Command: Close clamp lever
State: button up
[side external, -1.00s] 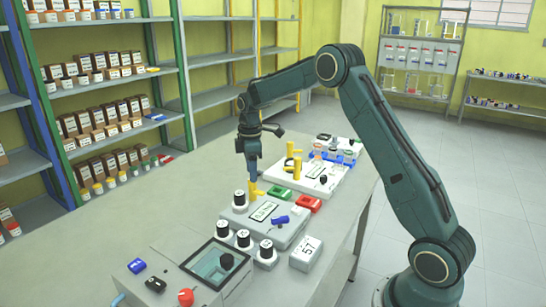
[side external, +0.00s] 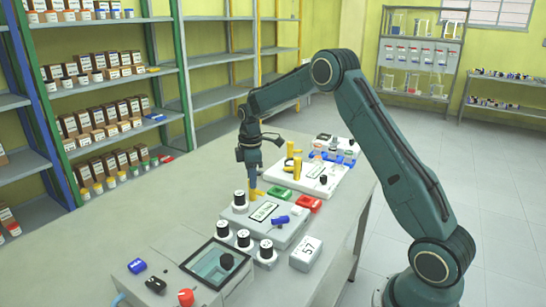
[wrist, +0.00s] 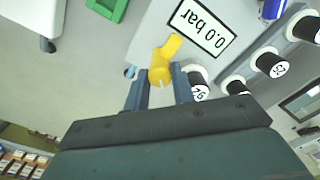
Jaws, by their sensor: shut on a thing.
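A yellow lever (wrist: 166,58) sits on the grey-white pressure unit (side external: 243,216), beside its display reading 0.0 bar (wrist: 199,30). In the wrist view the lever's round hub is between my two fingers and its arm points up and slightly right. My gripper (wrist: 160,88) is shut on the yellow lever. In the side view my gripper (side external: 254,184) points straight down at the unit's far end, with the yellow lever (side external: 258,193) showing low beside it. The fingertips' contact is partly hidden there.
Black knobs with white tops (side external: 244,238) stand close on the near side. A blue handle (side external: 279,219), green tray (side external: 279,193) and red tray (side external: 308,204) lie to the right. Upright yellow pieces (side external: 291,149) stand behind.

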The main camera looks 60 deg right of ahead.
jog(key=shift+m, duration=0.4)
jog(key=m, duration=0.8)
jog(key=shift+m, duration=0.4)
jog(key=m, duration=0.4)
jog(key=shift+m, duration=2.2)
jog(key=o, duration=1)
jog(key=shift+r, duration=0.15)
